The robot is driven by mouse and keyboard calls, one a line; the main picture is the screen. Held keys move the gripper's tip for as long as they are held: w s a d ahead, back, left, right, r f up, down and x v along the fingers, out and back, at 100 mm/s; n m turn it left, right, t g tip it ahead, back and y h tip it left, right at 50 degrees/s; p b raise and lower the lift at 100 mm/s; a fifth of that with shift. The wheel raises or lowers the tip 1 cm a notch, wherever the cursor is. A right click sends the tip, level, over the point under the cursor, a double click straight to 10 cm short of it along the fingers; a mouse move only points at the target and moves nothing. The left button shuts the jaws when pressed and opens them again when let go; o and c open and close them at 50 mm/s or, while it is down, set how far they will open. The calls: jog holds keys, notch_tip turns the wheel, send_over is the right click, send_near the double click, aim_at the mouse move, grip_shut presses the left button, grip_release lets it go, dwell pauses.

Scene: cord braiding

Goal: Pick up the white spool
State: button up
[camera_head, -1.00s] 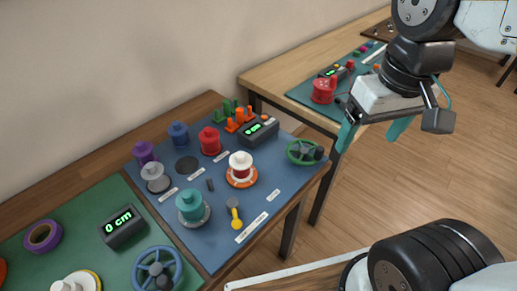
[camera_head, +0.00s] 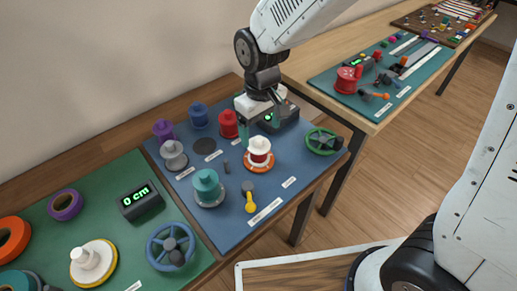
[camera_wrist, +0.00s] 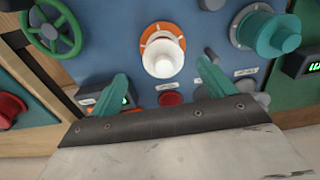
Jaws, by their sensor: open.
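The white spool (camera_head: 259,146) stands upright on an orange-and-white ring on the blue mat, with a red band below its white top. In the wrist view the white spool (camera_wrist: 163,56) shows from above, just beyond the gap between the fingertips. My gripper (camera_head: 261,129) is open and empty, its teal fingers pointing down above and a little behind the spool. In the wrist view my gripper (camera_wrist: 162,74) has its two fingers spread wide, apart from the spool.
A teal spool (camera_head: 207,187), a red spool (camera_head: 228,124) and a grey spool (camera_head: 173,155) stand nearby. A green handwheel (camera_head: 322,141) is to the right. A dark display box (camera_head: 284,117) is close behind my gripper.

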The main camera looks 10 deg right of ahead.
aim_at(259, 138)
jog(key=f, duration=0.6)
jog(key=shift+a, duration=0.3)
jog(key=c, duration=1)
